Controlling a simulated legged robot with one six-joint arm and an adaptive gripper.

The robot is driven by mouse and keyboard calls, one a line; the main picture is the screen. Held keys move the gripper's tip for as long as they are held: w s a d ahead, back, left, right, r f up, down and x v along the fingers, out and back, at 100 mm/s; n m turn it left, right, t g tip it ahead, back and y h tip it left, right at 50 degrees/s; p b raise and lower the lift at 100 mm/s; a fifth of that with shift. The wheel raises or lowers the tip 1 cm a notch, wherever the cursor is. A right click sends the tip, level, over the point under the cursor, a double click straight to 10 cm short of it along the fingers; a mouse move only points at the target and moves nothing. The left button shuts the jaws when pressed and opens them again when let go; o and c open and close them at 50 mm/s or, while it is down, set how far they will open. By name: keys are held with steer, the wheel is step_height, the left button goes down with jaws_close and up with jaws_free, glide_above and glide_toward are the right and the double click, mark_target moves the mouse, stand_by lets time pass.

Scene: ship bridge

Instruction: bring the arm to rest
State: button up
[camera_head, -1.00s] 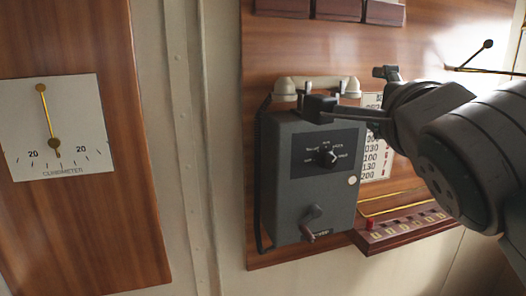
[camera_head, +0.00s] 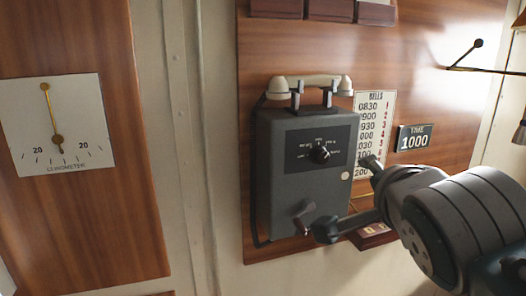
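My arm (camera_head: 450,225) reaches in from the right edge of the view. My gripper (camera_head: 346,197) is at its left end, with its two fingers spread wide apart and nothing seen between them. One finger shows in front of the lower right of the grey wall telephone (camera_head: 285,190), close to its crank (camera_head: 304,222). The other finger is higher, by the bells chart. I cannot tell whether the lower finger touches the telephone. The pale handset (camera_head: 318,82) lies across the cradle on top.
A white bells chart (camera_head: 370,112) and a time plate reading 1000 (camera_head: 414,138) are on the wooden panel (camera_head: 420,60). A small red-brown box (camera_head: 372,238) is partly hidden behind my gripper. A clinometer (camera_head: 57,125) hangs at left.

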steer(key=s+f+n+g, duration=0.3)
steer(key=f+n, duration=0.1)
steer(key=f, duration=0.4)
steer(key=s+f+n+g+y, duration=0.1)
steer(key=s+f+n+g, duration=0.2)
steer(key=f, duration=0.6)
steer(key=s+f+n+g, duration=0.2)
steer(key=s+f+n, duration=0.2)
steer(key=f+n, duration=0.2)
step_height(320, 180, down, 2)
steer(key=shift+a+f+g+y, duration=0.15)
steer(key=shift+a+g+y, duration=0.15)
steer(key=shift+g, duration=0.1)
